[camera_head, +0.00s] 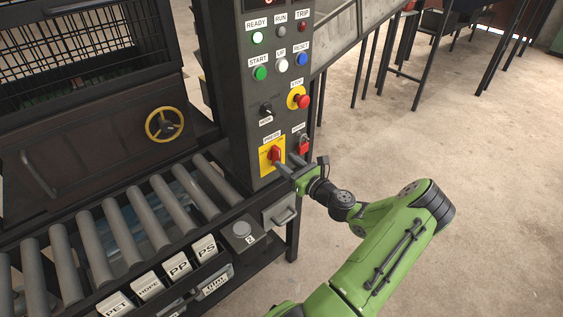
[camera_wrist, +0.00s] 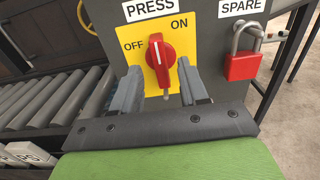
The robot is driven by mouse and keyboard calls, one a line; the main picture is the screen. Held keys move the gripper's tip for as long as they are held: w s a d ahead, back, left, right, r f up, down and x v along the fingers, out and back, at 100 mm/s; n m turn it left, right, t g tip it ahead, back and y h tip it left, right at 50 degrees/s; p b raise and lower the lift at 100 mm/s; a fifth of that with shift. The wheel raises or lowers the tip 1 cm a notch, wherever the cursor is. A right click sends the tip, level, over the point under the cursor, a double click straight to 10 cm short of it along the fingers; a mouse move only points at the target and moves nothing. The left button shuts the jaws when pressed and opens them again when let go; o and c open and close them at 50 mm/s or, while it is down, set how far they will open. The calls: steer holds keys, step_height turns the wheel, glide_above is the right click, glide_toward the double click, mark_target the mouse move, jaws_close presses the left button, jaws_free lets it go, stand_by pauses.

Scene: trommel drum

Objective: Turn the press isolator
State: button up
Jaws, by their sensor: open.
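The press isolator is a red rotary handle (camera_head: 274,154) on a yellow plate (camera_head: 265,163), low on the grey control panel. In the wrist view the handle (camera_wrist: 160,56) stands nearly upright, its upper end between the OFF and ON marks on the yellow plate (camera_wrist: 188,47), under a PRESS label. My gripper (camera_head: 285,166) is at the panel, just in front of the handle. In the wrist view my gripper (camera_wrist: 159,84) is open, one finger on each side of the handle's lower part. I see no clear contact; the left finger looks very near the handle.
A red padlock (camera_wrist: 243,65) hangs at the SPARE label, right of the plate. A red stop button (camera_head: 303,102), a black selector knob (camera_head: 266,109) and several lamps and buttons sit higher. A roller conveyor (camera_head: 150,218) runs to the left. Open floor (camera_head: 470,150) lies right.

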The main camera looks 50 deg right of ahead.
mark_target(280, 157)
steer(key=shift+x, duration=1.6)
steer(key=shift+c, duration=0.4)
jaws_close()
